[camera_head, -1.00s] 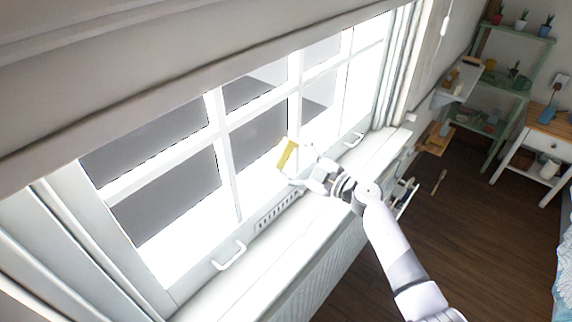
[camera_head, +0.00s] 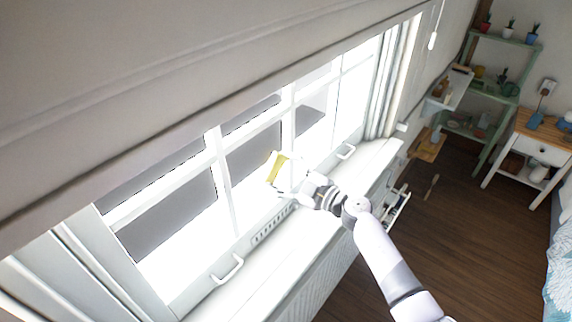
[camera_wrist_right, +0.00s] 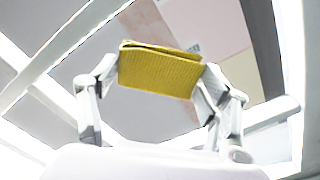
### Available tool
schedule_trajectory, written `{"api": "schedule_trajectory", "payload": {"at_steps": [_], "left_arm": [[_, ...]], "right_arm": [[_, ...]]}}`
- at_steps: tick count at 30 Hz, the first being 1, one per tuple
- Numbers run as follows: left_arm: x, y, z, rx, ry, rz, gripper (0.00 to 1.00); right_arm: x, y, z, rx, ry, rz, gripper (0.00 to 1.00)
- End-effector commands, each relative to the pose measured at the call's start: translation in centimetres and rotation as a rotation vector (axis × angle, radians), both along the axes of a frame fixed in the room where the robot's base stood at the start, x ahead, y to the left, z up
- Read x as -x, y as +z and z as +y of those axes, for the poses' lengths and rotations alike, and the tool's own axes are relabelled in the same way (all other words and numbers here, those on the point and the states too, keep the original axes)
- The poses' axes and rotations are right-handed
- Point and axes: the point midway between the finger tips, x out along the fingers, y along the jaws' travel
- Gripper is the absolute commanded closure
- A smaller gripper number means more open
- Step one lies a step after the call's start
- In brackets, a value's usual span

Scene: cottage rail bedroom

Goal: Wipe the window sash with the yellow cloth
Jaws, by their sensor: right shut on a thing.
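My right gripper (camera_head: 283,182) is shut on the yellow cloth (camera_head: 278,167), which is folded into a small pad. The cloth also shows between the two fingers in the right wrist view (camera_wrist_right: 158,72). The gripper holds it up in front of the lower panes of the white window sash (camera_head: 222,168). I cannot tell if the cloth touches the glass. The sash has white bars and handles on its bottom rail. My left gripper is not in view.
A white sill (camera_head: 262,275) runs below the sash, under my right arm. A pale blind (camera_head: 200,85) hangs across the top. A green shelf (camera_head: 497,95) with potted plants and a wooden-topped side table (camera_head: 540,145) stand at the right. The wooden floor between is mostly open.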

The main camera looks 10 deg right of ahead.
Motion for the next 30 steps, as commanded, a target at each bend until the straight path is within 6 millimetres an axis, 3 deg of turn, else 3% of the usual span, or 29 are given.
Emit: {"api": "schedule_trajectory", "payload": {"at_steps": [5,30], "left_arm": [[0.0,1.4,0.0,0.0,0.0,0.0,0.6],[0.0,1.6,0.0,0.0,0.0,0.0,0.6]], "right_arm": [[1.0,0.3,1.3,-0.001,0.002,-0.001,0.51],[4.6,0.1,4.6,0.0,0.003,0.0,0.51]]}}
